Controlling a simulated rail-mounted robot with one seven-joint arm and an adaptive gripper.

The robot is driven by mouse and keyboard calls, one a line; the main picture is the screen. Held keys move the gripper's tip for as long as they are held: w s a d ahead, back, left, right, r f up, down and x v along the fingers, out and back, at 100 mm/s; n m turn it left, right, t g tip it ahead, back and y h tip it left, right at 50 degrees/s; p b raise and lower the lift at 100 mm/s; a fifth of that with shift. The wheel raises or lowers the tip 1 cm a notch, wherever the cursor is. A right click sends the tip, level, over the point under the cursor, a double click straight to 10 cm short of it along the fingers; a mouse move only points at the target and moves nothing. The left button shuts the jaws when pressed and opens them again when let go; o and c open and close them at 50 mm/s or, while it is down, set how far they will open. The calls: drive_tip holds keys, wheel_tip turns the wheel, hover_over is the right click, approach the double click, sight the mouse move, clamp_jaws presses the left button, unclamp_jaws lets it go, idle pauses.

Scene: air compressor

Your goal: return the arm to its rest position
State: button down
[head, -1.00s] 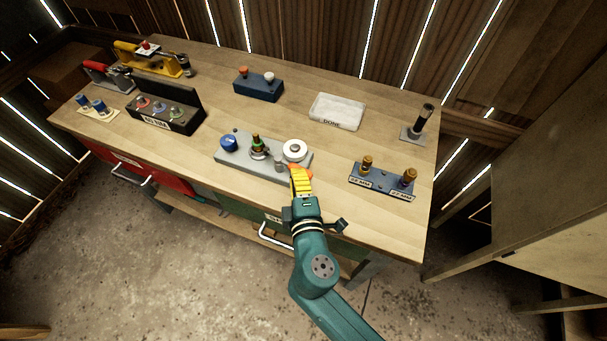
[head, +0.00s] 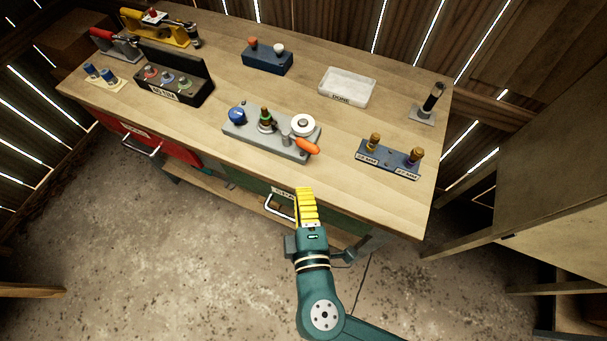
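My gripper (head: 306,192) has yellow fingers and shows in the head view in front of the workbench's front edge, over the green drawer front. It is apart from everything on the bench top, and nothing shows between its fingers. The fingers overlap from this angle, so I cannot tell whether they are open or shut. My teal arm comes in from the lower right. The grey fixture plate (head: 250,138) lies on the bench, with a blue knob (head: 237,115), a green-ringed fitting (head: 266,119), a white disc (head: 303,124) and an orange handle (head: 307,147) pointing to the lower right.
The workbench (head: 228,60) also bears a white DONE tray (head: 347,88), a blue block with brass fittings (head: 388,159), a dark upright tool on a plate (head: 432,101), a black bin box (head: 175,80) and a yellow tool (head: 160,27). A drawer handle (head: 280,207) is beside my gripper. Floor in front is clear.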

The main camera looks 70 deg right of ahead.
drive_tip(key=shift+s+a, duration=0.25)
drive_tip(key=shift+a, duration=0.2)
